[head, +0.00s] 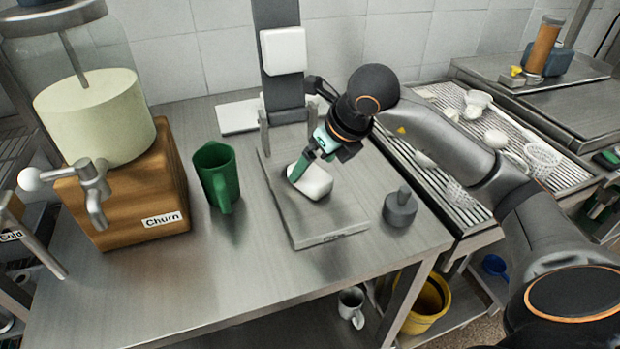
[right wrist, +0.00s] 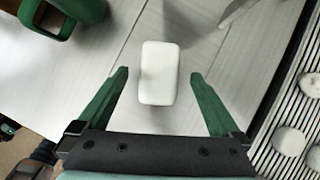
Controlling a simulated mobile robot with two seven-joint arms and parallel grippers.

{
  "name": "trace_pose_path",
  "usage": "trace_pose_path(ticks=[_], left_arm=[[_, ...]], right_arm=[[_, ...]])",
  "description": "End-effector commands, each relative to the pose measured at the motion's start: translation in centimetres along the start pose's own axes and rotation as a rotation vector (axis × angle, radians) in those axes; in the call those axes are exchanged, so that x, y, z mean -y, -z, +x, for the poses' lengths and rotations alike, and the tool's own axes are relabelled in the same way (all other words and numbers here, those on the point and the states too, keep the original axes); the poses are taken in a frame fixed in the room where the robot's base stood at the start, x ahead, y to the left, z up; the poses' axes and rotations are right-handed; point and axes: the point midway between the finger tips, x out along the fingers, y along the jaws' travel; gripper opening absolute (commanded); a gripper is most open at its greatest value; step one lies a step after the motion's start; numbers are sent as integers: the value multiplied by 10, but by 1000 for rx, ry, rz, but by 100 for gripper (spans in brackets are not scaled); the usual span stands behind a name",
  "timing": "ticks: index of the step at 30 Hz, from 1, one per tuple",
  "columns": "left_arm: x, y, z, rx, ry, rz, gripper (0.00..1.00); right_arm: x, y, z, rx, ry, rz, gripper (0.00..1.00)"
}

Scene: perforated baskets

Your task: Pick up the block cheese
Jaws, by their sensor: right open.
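The block cheese (head: 313,183) is a white rounded block lying on a grey metal board or scale plate (head: 318,230) on the steel table. In the right wrist view, the block cheese (right wrist: 159,73) lies ahead of and between the green fingertips. My right gripper (head: 301,168) is over the block's back left side in the head view and hides a little of it. In the right wrist view, my right gripper (right wrist: 157,78) is open, with a gap on both sides of the block. No contact shows. My left gripper is not in view.
A green jug (head: 217,176) and a wooden churn (head: 130,195) stand to the left. A grey weight-like object (head: 400,207) stands right of the plate. The table's front left is clear.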

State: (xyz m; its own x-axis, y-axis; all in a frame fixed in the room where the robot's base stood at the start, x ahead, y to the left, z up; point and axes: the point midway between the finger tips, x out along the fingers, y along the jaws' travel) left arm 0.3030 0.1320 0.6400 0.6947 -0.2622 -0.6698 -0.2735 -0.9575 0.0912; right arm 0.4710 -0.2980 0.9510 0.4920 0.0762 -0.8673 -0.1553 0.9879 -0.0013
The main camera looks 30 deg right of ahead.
Motion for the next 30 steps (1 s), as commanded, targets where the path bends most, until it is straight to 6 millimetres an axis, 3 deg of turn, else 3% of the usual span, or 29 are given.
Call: trace_pose_path(ticks=[6, 15, 30], left_arm=[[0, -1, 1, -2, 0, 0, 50], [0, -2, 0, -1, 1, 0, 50], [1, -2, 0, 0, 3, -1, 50]], right_arm=[[-1, 5, 32, -3, -3, 0, 100], [-1, 4, 37, 0, -1, 0, 100], [0, 4, 37, 0, -1, 0, 45]])
